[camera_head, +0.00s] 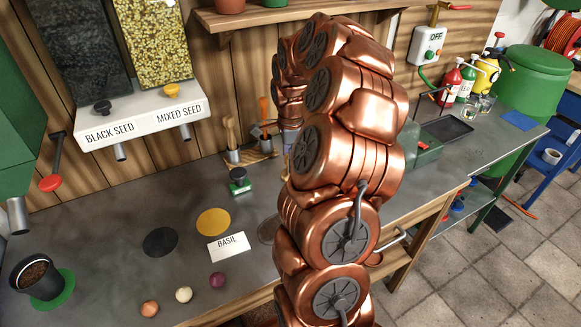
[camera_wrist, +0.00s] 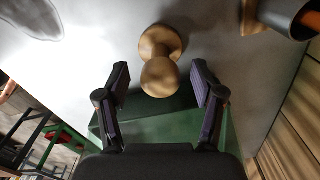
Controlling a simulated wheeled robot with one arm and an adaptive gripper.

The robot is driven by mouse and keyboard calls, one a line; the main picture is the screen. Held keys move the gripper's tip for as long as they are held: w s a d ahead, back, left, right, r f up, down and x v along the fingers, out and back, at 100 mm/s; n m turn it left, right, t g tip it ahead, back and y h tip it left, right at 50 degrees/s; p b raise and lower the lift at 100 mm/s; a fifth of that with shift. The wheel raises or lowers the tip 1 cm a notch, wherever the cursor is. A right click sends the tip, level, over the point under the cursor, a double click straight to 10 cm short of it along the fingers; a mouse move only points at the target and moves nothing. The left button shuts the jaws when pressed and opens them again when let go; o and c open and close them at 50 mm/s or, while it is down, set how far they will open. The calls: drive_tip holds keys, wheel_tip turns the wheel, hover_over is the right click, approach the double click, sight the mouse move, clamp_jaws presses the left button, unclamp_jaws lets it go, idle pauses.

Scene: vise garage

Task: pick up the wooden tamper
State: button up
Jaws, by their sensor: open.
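The wooden tamper (camera_wrist: 160,60) shows in the wrist view as a pale turned piece with a wide round end, a narrow neck and a rounded knob. The knob is nearer the camera, between the two fingers. My gripper (camera_wrist: 160,78) is open, with one dark finger on each side of the knob. Gaps show on both sides, so neither finger appears to touch it. In the head view my copper-coloured arm blocks the spot, and I cannot make out the tamper or the gripper there.
In the wrist view a green box (camera_wrist: 150,129) lies behind the fingers, and a grey cylindrical cup (camera_wrist: 290,14) stands at upper right. In the head view a seed dispenser (camera_head: 140,117), basil label (camera_head: 229,246) and plant pot (camera_head: 40,278) occupy the left bench. A dark tray (camera_head: 447,129) lies right.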

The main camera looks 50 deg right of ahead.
drive_tip(key=shift+c, duration=0.3)
clamp_jaws()
idle(0.3)
drive_tip(key=shift+r+b, duration=0.75)
drive_tip(key=shift+r, duration=0.75)
drive_tip(key=shift+s+r, duration=0.1)
drive_tip(key=shift+r, duration=0.1)
drive_tip(key=s+a+r+b, duration=0.1)
drive_tip(key=s+a+b, duration=0.3)
drive_tip(key=s+a, duration=0.5)
drive_tip(key=s, duration=0.4)
drive_tip(key=shift+r, duration=0.3)
